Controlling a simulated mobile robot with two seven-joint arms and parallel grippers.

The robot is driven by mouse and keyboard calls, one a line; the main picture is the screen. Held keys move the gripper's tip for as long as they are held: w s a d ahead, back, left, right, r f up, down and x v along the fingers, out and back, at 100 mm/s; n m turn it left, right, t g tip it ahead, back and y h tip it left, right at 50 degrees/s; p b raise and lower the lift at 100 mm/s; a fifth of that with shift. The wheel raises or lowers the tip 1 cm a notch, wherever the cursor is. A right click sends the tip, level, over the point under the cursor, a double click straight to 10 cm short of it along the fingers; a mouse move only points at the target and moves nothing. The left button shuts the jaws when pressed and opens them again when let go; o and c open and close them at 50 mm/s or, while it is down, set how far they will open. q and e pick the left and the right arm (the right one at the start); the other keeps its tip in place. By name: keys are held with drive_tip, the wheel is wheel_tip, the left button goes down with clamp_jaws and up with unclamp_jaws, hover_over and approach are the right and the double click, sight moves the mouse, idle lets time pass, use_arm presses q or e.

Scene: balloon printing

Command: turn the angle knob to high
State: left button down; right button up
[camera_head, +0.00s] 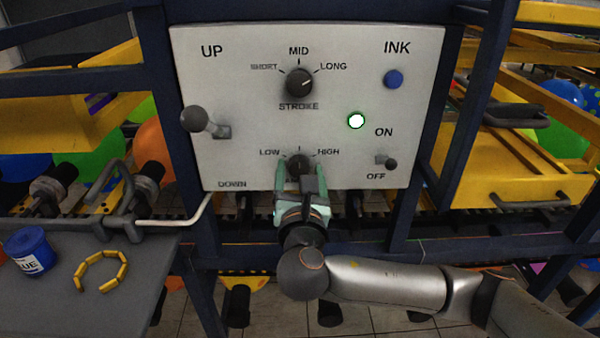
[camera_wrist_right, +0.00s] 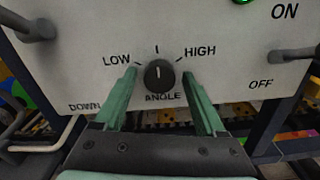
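The angle knob (camera_head: 299,163) is a small black dial low on the white control panel (camera_head: 240,85), between the words LOW and HIGH. In the right wrist view the angle knob (camera_wrist_right: 159,76) has its white mark pointing straight up, at the middle tick. My right gripper (camera_head: 300,178) is in front of it, with its green fingers apart on either side of the knob. In the right wrist view the fingers (camera_wrist_right: 160,95) are open, with visible gaps to the knob. My left gripper is not in view.
Above is the stroke knob (camera_head: 299,83), pointing towards LONG. A grey table with a blue cup (camera_head: 29,250) stands at left.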

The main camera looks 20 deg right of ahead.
clamp_jaws()
idle(0.3)
drive_tip(key=shift+m, duration=0.3)
drive_tip(key=m, duration=0.5)
drive_tip(key=shift+f+m, duration=0.15)
drive_tip(key=shift+m, duration=0.15)
drive_tip(key=m, duration=0.5)
drive_tip(key=shift+d+m, duration=0.1)
drive_tip(key=shift+m, duration=0.3)
drive_tip(key=shift+o, duration=1)
unclamp_jaws()
